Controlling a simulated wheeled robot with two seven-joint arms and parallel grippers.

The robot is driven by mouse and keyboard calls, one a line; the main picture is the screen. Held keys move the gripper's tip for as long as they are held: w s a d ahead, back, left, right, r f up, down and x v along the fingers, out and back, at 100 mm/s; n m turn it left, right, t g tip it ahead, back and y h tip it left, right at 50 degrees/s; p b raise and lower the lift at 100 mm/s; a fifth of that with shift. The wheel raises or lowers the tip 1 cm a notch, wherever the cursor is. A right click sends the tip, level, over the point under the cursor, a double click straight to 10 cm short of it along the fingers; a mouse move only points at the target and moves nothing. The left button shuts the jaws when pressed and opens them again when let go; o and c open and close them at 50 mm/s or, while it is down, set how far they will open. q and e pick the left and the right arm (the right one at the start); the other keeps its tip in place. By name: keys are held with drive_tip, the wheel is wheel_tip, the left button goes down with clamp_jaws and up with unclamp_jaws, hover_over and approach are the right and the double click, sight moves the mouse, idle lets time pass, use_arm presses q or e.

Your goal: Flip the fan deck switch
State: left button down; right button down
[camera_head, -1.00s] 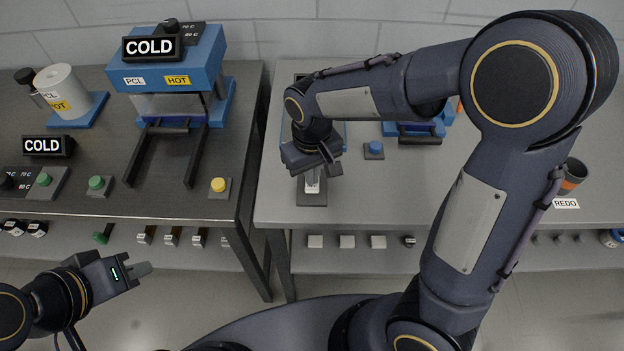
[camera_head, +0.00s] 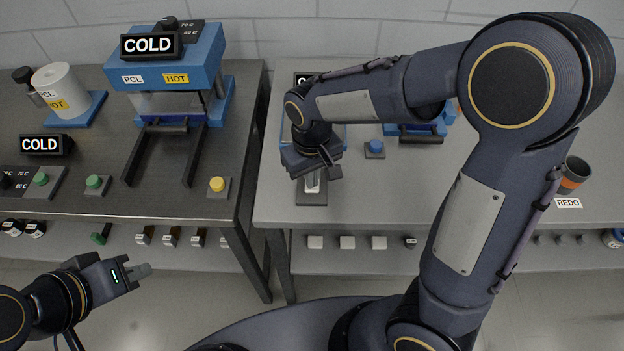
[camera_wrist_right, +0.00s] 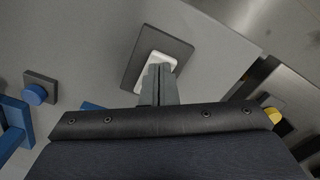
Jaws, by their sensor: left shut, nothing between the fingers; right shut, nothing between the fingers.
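The switch is a white rocker on a dark grey plate on the right-hand bench. In the head view the rocker (camera_head: 314,185) and its plate (camera_head: 311,199) show below my right gripper (camera_head: 313,178). In the right wrist view the plate (camera_wrist_right: 176,57) lies under the shut fingertips (camera_wrist_right: 160,70), which overlap the white rocker (camera_wrist_right: 144,75). I cannot tell whether they touch it. The right gripper holds nothing. My left gripper (camera_head: 143,271) is shut and empty, in front of the left bench and far from the switch.
A blue button (camera_head: 375,148) stands right of the switch, with a blue machine (camera_head: 427,125) behind it. The left bench holds a blue press (camera_head: 168,62) marked COLD and HOT, and a yellow button (camera_head: 218,186). A gap separates the benches. A cup (camera_head: 573,175) stands far right.

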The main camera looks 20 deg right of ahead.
drive_tip(key=shift+f, duration=0.35)
wheel_tip(320, 180, up, 7)
drive_tip(key=p, duration=0.5)
idle(0.5)
idle(0.4)
drive_tip(key=shift+s+d+r, duration=0.15)
drive_tip(key=shift+d+r, duration=0.1)
drive_tip(key=s+d+r+m+t+y, duration=0.2)
drive_tip(key=s+d+r, duration=0.1)
drive_tip(key=s, duration=0.5)
drive_tip(key=s+d+r+m+t+y, duration=0.1)
drive_tip(key=s+d+r+m+t, duration=0.1)
drive_tip(key=s, duration=0.6)
drive_tip(key=shift+d+r+t+y, duration=0.4)
drive_tip(key=shift+d+r+t, duration=0.6)
drive_tip(key=shift+d, duration=0.85)
